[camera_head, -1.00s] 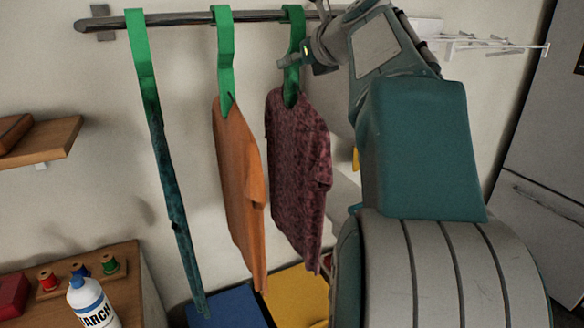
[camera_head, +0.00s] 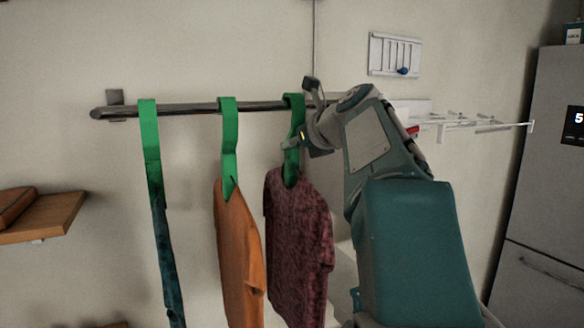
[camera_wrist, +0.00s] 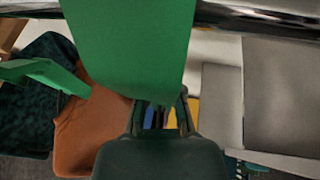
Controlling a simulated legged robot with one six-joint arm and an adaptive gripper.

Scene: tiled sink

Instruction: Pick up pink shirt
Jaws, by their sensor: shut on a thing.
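The pink shirt, dark and mottled (camera_head: 298,245), hangs from a green hanger (camera_head: 294,106) on the metal rail, at the right of the row. My gripper (camera_head: 296,146) is at this hanger's neck, just above the shirt's collar, and is shut on the hanger. The hanger's top is still over the rail. In the wrist view the wide green hanger (camera_wrist: 130,45) fills the upper middle, in front of my gripper's fingers (camera_wrist: 160,108). The finger contact is partly hidden there.
An orange shirt (camera_head: 238,255) hangs close on the left, and a dark teal garment (camera_head: 168,265) farther left. The rail (camera_head: 190,108) runs above. A white wall rack (camera_head: 485,124) and a fridge (camera_head: 545,200) stand to the right. A wooden shelf (camera_head: 45,220) is at left.

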